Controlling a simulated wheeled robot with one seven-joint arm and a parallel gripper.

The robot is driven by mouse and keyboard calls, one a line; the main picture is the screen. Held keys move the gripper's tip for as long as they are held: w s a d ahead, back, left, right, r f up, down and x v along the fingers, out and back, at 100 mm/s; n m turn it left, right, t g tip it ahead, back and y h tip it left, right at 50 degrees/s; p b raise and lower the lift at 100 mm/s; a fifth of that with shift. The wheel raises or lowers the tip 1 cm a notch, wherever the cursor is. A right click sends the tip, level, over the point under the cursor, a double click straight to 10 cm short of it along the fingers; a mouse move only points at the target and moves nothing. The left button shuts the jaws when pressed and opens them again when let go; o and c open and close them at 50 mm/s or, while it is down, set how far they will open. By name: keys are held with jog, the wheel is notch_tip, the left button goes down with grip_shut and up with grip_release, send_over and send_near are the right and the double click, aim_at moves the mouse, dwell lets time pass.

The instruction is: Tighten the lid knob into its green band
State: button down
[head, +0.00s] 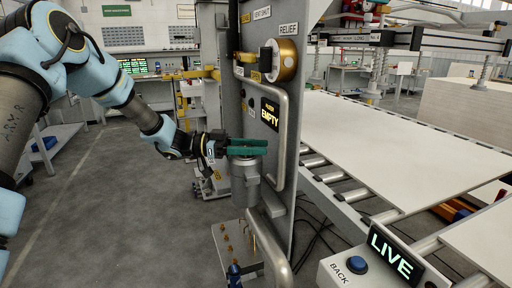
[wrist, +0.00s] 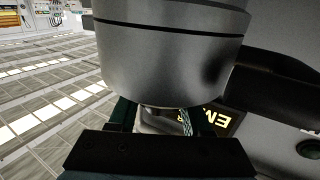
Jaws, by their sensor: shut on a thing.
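The grey metal canister (head: 245,184) stands upright on the front of the grey panel. My gripper (head: 248,147), with teal fingers, lies level across its top. In the wrist view the canister (wrist: 170,55) fills the upper middle, close to the camera. My gripper's fingers (wrist: 160,118) reach to either side of a small pale metal part (wrist: 152,122), which seems to be the lid knob. They are shut on it. Most of the knob is hidden by the fingers and the canister. I cannot make out the green band or a pointer mark in either view.
A display reading EMPTY (head: 270,114) and a bent grey pipe (head: 283,140) sit close to the right of the canister. A brass RELIEF dial (head: 285,60) is above. A LIVE sign (head: 391,254) and blue BACK button (head: 357,265) stand front right.

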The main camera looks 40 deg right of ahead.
dwell(0.4)
jog(key=shift+c, duration=1.7)
grip_release()
jog(key=b+v, duration=0.4)
jog(key=v, duration=0.6)
jog(key=shift+w+a, duration=0.25)
jog(key=shift+w, duration=0.1)
